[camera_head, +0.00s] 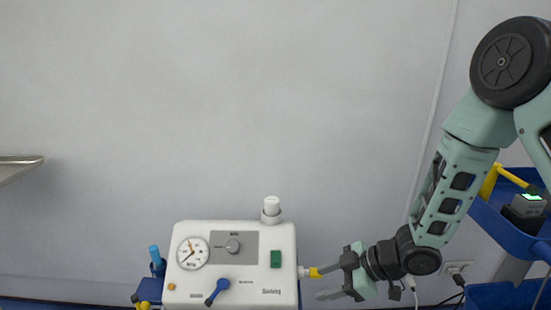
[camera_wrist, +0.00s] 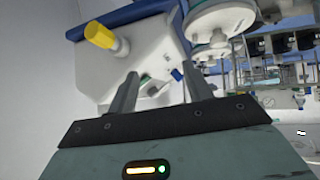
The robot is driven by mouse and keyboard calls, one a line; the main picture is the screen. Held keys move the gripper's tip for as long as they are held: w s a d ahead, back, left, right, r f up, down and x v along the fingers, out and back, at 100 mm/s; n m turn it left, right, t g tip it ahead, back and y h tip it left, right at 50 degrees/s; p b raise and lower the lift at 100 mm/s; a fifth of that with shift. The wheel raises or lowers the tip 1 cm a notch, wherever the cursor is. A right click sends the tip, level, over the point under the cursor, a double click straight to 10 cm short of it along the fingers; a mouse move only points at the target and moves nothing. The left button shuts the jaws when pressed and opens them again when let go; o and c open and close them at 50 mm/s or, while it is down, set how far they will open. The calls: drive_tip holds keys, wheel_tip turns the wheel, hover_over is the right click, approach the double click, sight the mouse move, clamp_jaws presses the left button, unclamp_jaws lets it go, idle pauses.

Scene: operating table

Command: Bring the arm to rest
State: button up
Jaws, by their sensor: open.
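My gripper (camera_head: 330,283) is at the lower right of the head view, just right of a white machine. Its two fingers are apart with nothing between them. In the wrist view the gripper (camera_wrist: 162,85) also shows open and empty, its fingers pointing toward the white machine's side. My arm reaches down from the upper right of the head view, bent at the elbow. The white machine (camera_head: 240,287) has a gauge, a knob and a blue lever on its front. A yellow fitting (camera_head: 315,273) sticks out of its right side, close to the fingers; it also shows in the wrist view (camera_wrist: 101,36).
A blue cart (camera_head: 500,222) with a small device (camera_head: 527,206) stands at the right, behind my arm. A metal tray edge (camera_head: 20,163) shows at the far left. A wall outlet (camera_head: 458,267) is behind my wrist. The wall area above the machine is clear.

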drive_tip(key=s+r+m+t+h+p, duration=0.1)
drive_tip(key=s+r+m+h, duration=0.15)
drive_tip(key=r, duration=0.35)
drive_tip(key=s+r+m+h+p, duration=0.2)
drive_tip(key=r+h, duration=0.2)
drive_tip(key=r, duration=0.3)
drive_tip(key=s+r+m+g, duration=0.1)
drive_tip(key=s+r, duration=0.1)
drive_tip(key=s, duration=0.4)
drive_tip(key=s+d+r+m+g+h+p, duration=0.1)
drive_tip(key=s+r+m, duration=0.1)
drive_tip(key=s, duration=0.4)
drive_tip(key=s+d+r+m+g+h, duration=0.1)
drive_tip(key=s+r, duration=0.3)
drive_tip(key=s, duration=0.2)
drive_tip(key=shift+d+r+g, duration=0.25)
drive_tip(key=shift+g, duration=0.15)
drive_tip(key=shift+c, duration=0.3)
